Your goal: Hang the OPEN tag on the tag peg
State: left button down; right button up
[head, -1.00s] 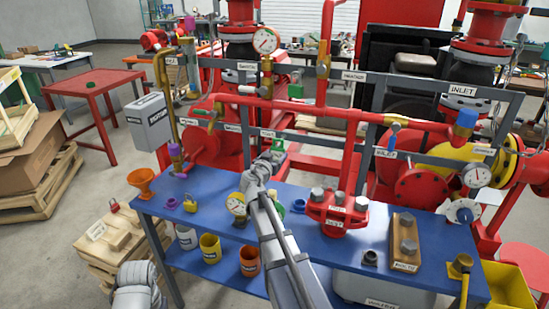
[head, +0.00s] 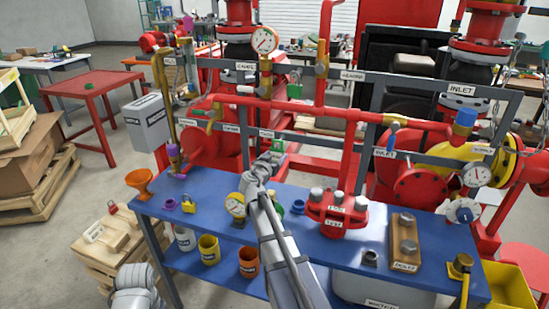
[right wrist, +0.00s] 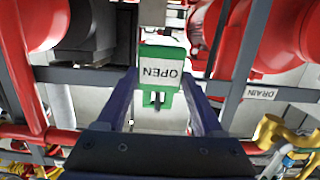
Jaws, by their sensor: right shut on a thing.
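The green OPEN tag (right wrist: 159,66) is between the two fingers of my right gripper (right wrist: 160,98) in the right wrist view, its lettering upside down. In the head view my right gripper (head: 272,157) is over the back of the blue bench, with a green piece (head: 278,146) at its tip. It is shut on the tag, in front of the grey frame. The tag peg cannot be made out surely in either view. My left gripper is not in view.
A grey label rail (head: 310,137) and red pipes (head: 290,106) cross behind my right gripper. Another green piece (head: 294,87) hangs by the upper rail.

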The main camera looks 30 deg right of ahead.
dwell(0.3)
jog(key=o, duration=1.4)
jog(key=p+v, duration=0.1)
jog(key=v, duration=0.6)
jog(key=shift+s+a, duration=0.25)
jog(key=shift+a, duration=0.1)
